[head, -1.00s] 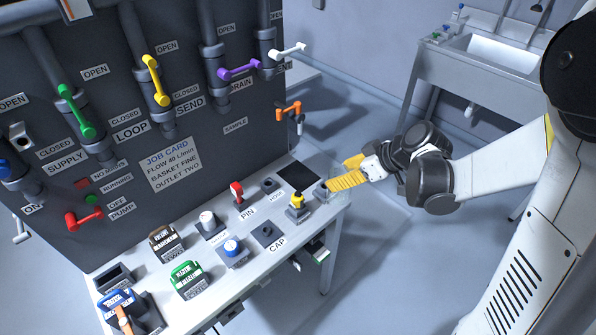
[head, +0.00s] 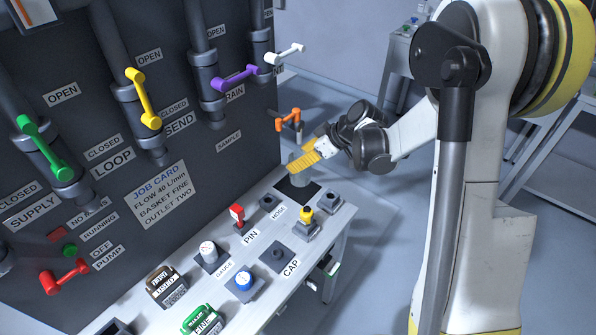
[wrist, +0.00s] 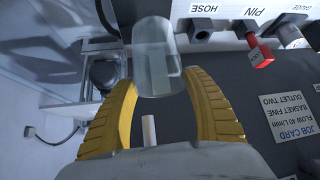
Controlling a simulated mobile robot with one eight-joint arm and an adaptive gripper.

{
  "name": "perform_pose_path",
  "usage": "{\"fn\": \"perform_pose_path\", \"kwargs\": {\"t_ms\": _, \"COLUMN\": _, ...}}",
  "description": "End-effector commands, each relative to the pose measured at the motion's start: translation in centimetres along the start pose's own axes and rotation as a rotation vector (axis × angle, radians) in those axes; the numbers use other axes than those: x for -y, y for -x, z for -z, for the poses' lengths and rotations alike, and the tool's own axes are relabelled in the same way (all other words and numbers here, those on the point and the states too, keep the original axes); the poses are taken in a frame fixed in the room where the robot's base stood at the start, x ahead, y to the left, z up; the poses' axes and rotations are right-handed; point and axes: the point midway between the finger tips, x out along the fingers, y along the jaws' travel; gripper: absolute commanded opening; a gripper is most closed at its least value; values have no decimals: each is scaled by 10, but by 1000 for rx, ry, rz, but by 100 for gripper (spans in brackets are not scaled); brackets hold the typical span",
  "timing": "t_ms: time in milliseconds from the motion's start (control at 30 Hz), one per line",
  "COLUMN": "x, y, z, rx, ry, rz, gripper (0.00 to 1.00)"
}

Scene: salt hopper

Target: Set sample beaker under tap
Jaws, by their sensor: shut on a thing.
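My gripper (head: 303,161) has yellow fingers and is shut on the sample beaker (head: 299,179), a pale, see-through cup. In the head view the beaker appears over the black square pad (head: 284,188) on the bench, below the tap with the orange handle (head: 288,120). I cannot tell whether its base touches the pad. In the wrist view the beaker (wrist: 156,50) sits between the fingertips of my gripper (wrist: 160,78). A small pale cylinder (wrist: 148,130) shows between the fingers, perhaps the tap's spout.
The bench (head: 318,236) holds a red pin (head: 237,214), a yellow-topped part (head: 306,217), a blue-topped part (head: 244,282) and other fittings. The panel (head: 170,240) with several valve handles stands behind them. Open floor (head: 385,240) lies right of the bench.

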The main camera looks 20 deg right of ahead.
Motion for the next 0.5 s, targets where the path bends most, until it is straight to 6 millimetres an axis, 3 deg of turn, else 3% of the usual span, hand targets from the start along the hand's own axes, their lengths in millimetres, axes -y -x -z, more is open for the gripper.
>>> {"fn": "perform_pose_path", "kwargs": {"t_ms": 33, "x": -8, "y": -10, "z": -2, "rx": 0, "ry": 0, "rz": 0, "gripper": 29}}
{"fn": "perform_pose_path", "kwargs": {"t_ms": 200, "x": -23, "y": -23, "z": 0, "rx": 0, "ry": -1, "rz": 0, "gripper": 29}}
{"fn": "perform_pose_path", "kwargs": {"t_ms": 500, "x": -24, "y": -51, "z": -23, "rx": 0, "ry": -1, "rz": 0, "gripper": 29}}
